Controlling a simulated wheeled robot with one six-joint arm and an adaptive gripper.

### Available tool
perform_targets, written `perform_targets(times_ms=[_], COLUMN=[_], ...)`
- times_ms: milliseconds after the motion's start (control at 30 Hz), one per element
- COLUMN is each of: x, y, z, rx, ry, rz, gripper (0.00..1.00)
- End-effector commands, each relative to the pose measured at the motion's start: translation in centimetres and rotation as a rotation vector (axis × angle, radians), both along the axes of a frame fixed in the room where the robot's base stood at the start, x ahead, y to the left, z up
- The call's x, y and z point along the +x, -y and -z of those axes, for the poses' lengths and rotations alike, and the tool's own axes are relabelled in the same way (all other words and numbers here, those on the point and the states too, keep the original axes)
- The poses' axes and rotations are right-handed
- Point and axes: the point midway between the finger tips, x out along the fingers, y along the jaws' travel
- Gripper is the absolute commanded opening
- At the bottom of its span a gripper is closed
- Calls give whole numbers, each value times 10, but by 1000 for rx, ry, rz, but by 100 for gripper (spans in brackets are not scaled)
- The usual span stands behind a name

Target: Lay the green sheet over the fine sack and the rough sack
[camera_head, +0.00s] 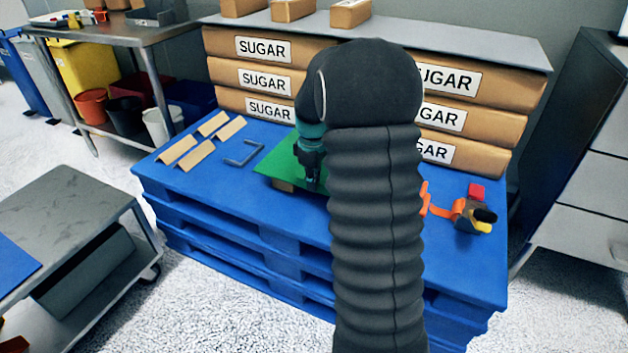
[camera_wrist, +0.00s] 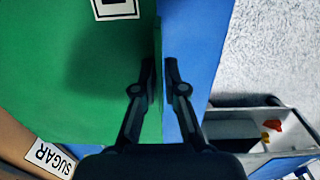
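The green sheet (camera_head: 277,167) is on the blue pallet in the head view, partly hidden by my arm. It fills the left of the wrist view (camera_wrist: 70,70), with a white label (camera_wrist: 116,9). A brown block (camera_head: 284,186) shows beneath its front edge. My gripper (camera_head: 311,184) points down at the sheet. In the wrist view, its fingertips (camera_wrist: 160,62) stand a narrow gap apart on either side of the sheet's edge. I cannot tell whether they touch it. Brown sacks marked SUGAR (camera_head: 263,78) are stacked behind; no fine or rough marking is readable.
The blue pallet (camera_head: 460,285) also holds several brown angle pieces (camera_head: 178,150), a grey bracket (camera_head: 243,153), orange straps (camera_head: 440,210) and a tape dispenser (camera_head: 474,216). A grey board (camera_head: 470,45) with brown blocks tops the sacks. A grey cart (camera_head: 75,215) stands left.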

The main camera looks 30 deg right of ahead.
Motion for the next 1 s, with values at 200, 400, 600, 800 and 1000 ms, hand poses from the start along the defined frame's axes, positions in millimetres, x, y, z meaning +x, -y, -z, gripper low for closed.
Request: perform_targets(times_ms=[200, 400, 600, 800, 1000], x=[0, 0, 1, 0, -1], y=[0, 0, 0, -1, -1], z=[0, -4, -27, -69, -106], rx=[-1, 0, -1, -1, -1], ry=[1, 1, 3, 5, 3], rz=[0, 0, 0, 0, 0], gripper=[31, 31, 31, 31, 31])
